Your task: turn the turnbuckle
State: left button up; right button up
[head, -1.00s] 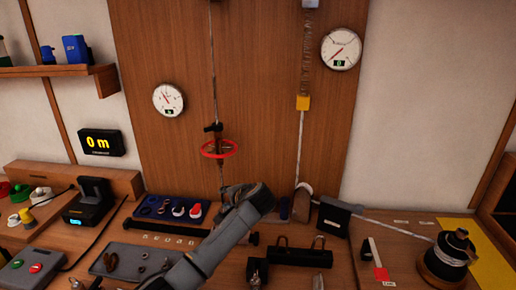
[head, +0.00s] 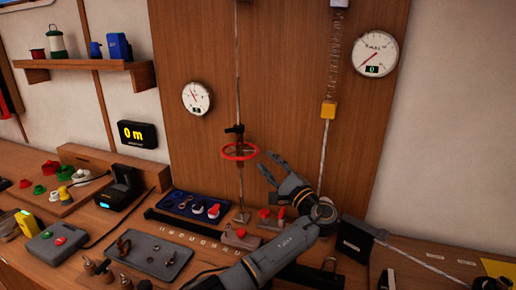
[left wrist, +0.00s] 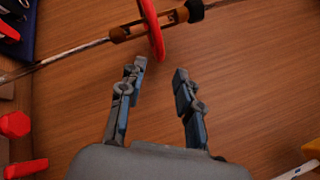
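The turnbuckle (head: 239,135) hangs in a thin vertical line in front of the wooden panel, with a red ring (head: 240,152) around it. In the left wrist view the red ring (left wrist: 152,28) stands at the top, just beyond my fingertips, with the brown turnbuckle body (left wrist: 128,31) beside it. My left gripper (head: 266,168) is open and empty, a little to the right of and below the ring in the head view. Its two fingers (left wrist: 160,69) are apart in the left wrist view, with a gap to the ring. My right gripper is not in view.
Two dials hang on the panel, one left (head: 196,98) and one right (head: 375,54). A spring line with a yellow block (head: 328,110) runs right of the gripper. A blue tray (head: 183,203) and a grey tray (head: 142,256) lie on the bench below. A black display (head: 138,134) reads 0 m.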

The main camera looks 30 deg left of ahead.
aim_at(257, 150)
pick_arm(q)
jog(key=p+x, duration=0.1)
jog(key=x, duration=0.5)
jog(key=shift+w+a+r, duration=0.1)
jog(key=shift+a, duration=0.15)
jog(key=shift+w+a, duration=0.15)
jog(key=c, duration=0.6)
grip_shut()
jog(key=shift+p, duration=0.3)
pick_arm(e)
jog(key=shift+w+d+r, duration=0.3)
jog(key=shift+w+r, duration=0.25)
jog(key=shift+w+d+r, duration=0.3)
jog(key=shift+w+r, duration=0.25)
